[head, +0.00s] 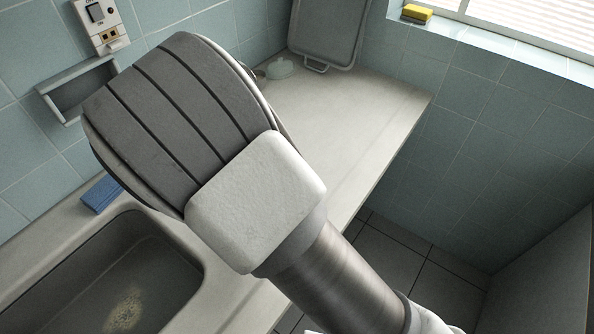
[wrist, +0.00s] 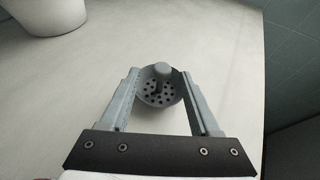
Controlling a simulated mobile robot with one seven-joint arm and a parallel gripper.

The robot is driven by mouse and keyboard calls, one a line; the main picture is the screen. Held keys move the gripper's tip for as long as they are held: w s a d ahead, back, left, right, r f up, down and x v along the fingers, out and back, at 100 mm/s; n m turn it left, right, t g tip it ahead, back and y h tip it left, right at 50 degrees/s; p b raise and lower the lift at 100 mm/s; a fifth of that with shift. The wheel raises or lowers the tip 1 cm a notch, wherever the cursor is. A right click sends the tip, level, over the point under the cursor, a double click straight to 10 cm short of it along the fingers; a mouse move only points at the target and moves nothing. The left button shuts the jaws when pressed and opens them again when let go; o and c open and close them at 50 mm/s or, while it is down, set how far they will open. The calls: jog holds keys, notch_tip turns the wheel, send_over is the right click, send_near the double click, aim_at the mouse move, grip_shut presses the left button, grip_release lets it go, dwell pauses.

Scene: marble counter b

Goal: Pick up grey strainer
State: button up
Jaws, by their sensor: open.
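The grey strainer (wrist: 158,97) lies on the pale counter in the wrist view. It is a small round piece with holes and a knob. My gripper (wrist: 161,74) is open, with one finger on each side of the strainer in the picture. I see no clear contact, and I cannot tell how far above the counter the fingertips are. In the head view my arm hides the gripper, and I cannot make out the strainer there.
The counter (head: 370,110) has free room right of my arm and ends at an edge above a tiled floor. A sink (head: 150,270) is lower left, with a blue sponge (head: 101,194) beside it. A grey tray (head: 328,30) leans at the back. A white pot (wrist: 45,12) stands upper left in the wrist view.

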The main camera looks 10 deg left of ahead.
jog(key=x, duration=0.2)
jog(key=r+x, duration=0.1)
jog(key=x, duration=0.2)
jog(key=shift+w+f, duration=0.15)
jog(key=shift+w, duration=0.3)
jog(key=shift+d, duration=0.1)
grip_shut()
